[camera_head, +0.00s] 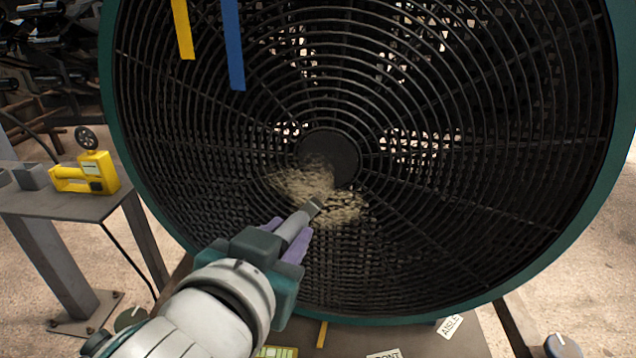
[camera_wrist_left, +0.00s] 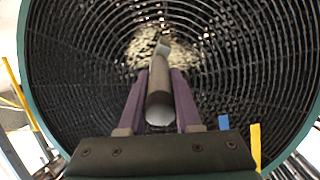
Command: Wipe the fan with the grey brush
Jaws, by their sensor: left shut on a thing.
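A large round fan (camera_head: 480,215) with a black wire grille and a teal rim fills most of the head view; its grille also fills the left wrist view (camera_wrist_left: 80,90). A beige dusty patch (camera_head: 340,210) lies on the grille just below the dark hub (camera_head: 328,158). My left gripper (camera_head: 298,240) is shut on the grey brush (camera_head: 300,220), its purple fingers on either side of the handle. The brush also shows in the left wrist view (camera_wrist_left: 160,98), pointing at the patch. Whether its tip touches the grille I cannot tell. My right gripper is not in view.
A grey table (camera_head: 75,205) at the left bears a yellow device (camera_head: 90,175) and a small grey block (camera_head: 32,177). A yellow strip (camera_head: 183,30) and a blue strip (camera_head: 233,45) hang before the grille.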

